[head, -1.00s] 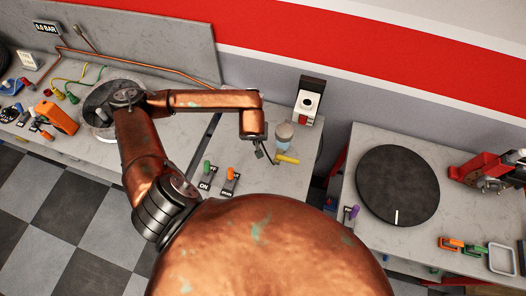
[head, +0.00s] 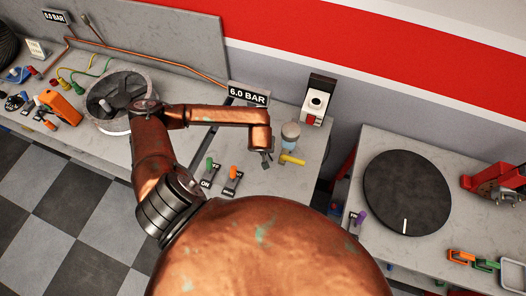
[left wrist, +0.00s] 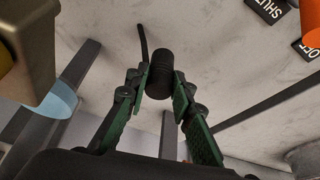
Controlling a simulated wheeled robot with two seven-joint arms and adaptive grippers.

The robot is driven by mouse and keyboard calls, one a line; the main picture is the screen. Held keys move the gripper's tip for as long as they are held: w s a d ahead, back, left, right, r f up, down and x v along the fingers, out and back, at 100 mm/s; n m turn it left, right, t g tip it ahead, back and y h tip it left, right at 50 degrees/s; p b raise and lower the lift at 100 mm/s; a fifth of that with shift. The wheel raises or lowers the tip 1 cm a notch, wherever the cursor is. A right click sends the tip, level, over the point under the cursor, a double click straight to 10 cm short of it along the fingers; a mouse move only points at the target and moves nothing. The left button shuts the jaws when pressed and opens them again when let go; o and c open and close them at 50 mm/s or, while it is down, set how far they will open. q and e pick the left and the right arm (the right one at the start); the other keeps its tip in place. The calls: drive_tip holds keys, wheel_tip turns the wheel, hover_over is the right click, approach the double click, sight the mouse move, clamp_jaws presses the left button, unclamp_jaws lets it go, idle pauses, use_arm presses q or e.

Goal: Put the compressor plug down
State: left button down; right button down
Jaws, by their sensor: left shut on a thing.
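The compressor plug (left wrist: 160,74) is a short black ribbed cylinder, with a thin dark cable or stem beside it. In the left wrist view it sits between the green-padded fingers of my left gripper (left wrist: 161,84), which is shut on it. In the head view my left gripper (head: 267,158) hangs at the end of the copper arm over the grey bench, just left of a yellow handle (head: 292,159). The plug is too small to make out there. Whether it touches the bench is unclear. My right gripper is not in view.
Green (head: 209,164) and orange (head: 233,172) levers are to the left. A 6.0 BAR sign (head: 248,94) and a white box (head: 317,102) are behind. A black turntable (head: 407,193) lies on the right bench.

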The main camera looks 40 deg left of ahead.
use_arm(q)
wheel_tip(320, 180, down, 3)
drive_tip(key=shift+f, duration=0.15)
drive_tip(key=shift+f, duration=0.2)
drive_tip(key=c, duration=2.2)
unclamp_jaws()
drive_tip(key=o, duration=0.5)
